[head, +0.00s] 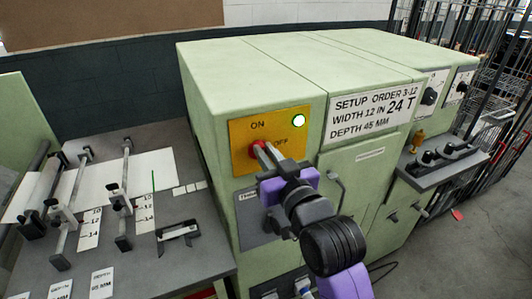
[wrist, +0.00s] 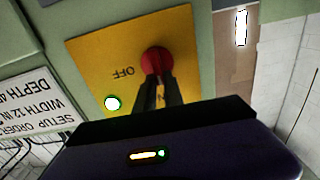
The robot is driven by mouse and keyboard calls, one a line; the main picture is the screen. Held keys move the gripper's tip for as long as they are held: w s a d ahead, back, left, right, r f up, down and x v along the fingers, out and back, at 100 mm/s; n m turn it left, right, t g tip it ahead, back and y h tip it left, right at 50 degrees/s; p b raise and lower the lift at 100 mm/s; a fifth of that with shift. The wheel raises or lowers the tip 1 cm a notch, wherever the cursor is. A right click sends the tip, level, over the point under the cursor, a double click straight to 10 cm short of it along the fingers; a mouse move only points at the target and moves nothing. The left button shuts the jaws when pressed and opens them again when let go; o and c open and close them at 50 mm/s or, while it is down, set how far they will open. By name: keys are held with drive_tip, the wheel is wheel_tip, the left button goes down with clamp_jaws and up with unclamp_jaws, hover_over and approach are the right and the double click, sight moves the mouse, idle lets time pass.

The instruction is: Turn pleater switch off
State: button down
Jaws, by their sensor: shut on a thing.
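The pleater switch is a red rotary knob (head: 253,149) on a yellow plate (head: 294,138) marked ON above and OFF to the right. My gripper (head: 264,152) reaches it from the front right, with its fingers closed on the knob. In the wrist view the red knob (wrist: 157,58) sits at the tips of my dark fingers (wrist: 159,84), and the OFF label shows upside down. A round lamp (head: 299,121) on the plate glows white-green; it also shows in the wrist view (wrist: 112,103). The fingers hide part of the knob, so I cannot tell which way it points.
The green machine (head: 260,65) carries a setup sign (head: 372,110) and, to the right, a grey shelf (head: 443,160) with black knobs. A grey table (head: 190,255) with rods and labels stands at left. A black wire rack (head: 490,100) stands at right.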

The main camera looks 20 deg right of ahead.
drive_tip(key=shift+d+f+m+b, duration=0.35)
drive_tip(key=shift+m+b, duration=0.1)
drive_tip(key=shift+m, duration=2.5)
drive_tip(key=shift+d+f+m+b, duration=0.3)
drive_tip(key=shift+m+b, duration=0.15)
drive_tip(key=shift+m, duration=2.45)
drive_tip(key=shift+d+f+m+b, duration=0.35)
drive_tip(key=shift+m+b, duration=0.1)
drive_tip(key=shift+m, duration=2.5)
drive_tip(key=c, duration=1.4)
unclamp_jaws()
drive_tip(key=shift+c, duration=0.2)
